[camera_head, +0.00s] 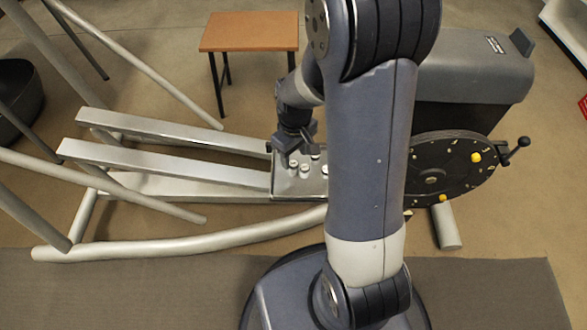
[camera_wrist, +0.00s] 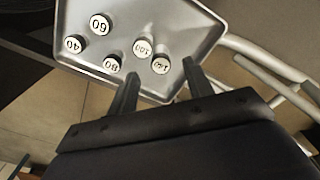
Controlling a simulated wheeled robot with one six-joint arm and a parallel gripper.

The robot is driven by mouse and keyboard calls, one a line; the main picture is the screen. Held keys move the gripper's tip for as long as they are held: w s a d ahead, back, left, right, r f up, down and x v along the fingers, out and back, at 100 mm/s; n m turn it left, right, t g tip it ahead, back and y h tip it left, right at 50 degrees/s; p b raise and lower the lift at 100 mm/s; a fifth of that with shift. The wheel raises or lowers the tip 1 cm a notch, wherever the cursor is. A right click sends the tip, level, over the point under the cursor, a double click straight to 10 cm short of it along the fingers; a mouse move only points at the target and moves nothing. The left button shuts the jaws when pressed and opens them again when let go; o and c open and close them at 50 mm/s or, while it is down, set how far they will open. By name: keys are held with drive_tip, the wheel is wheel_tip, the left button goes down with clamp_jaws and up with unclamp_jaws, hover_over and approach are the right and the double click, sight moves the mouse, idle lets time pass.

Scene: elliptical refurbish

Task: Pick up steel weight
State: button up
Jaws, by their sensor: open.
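Several small steel weights with white numbered tops stand in a metal tray (camera_wrist: 190,22). In the wrist view they are the 60 (camera_wrist: 100,24), the 40 (camera_wrist: 73,44), the 80 (camera_wrist: 112,64), the 100 (camera_wrist: 143,48) and one with a hard-to-read label (camera_wrist: 161,65). My gripper (camera_wrist: 160,69) is open, its fingers pointing over the tray's near edge. The hard-to-read weight appears between the fingertips; I cannot tell the height gap. In the head view my gripper (camera_head: 294,150) is above the tray (camera_head: 288,188), and my arm hides the tray's right side.
The tray sits on the silver frame (camera_head: 160,157) of an elliptical machine, with long rails to the left. A black disc (camera_head: 450,172) with a crank is at the right. A small wooden table (camera_head: 248,31) stands behind. A grey mat (camera_head: 130,290) lies in front.

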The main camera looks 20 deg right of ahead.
sight(294, 163)
wheel_tip(294, 163, down, 5)
drive_tip(key=shift+w+a+b, duration=0.1)
drive_tip(key=shift+w+b, duration=0.05)
drive_tip(key=shift+b, duration=0.85)
clamp_jaws()
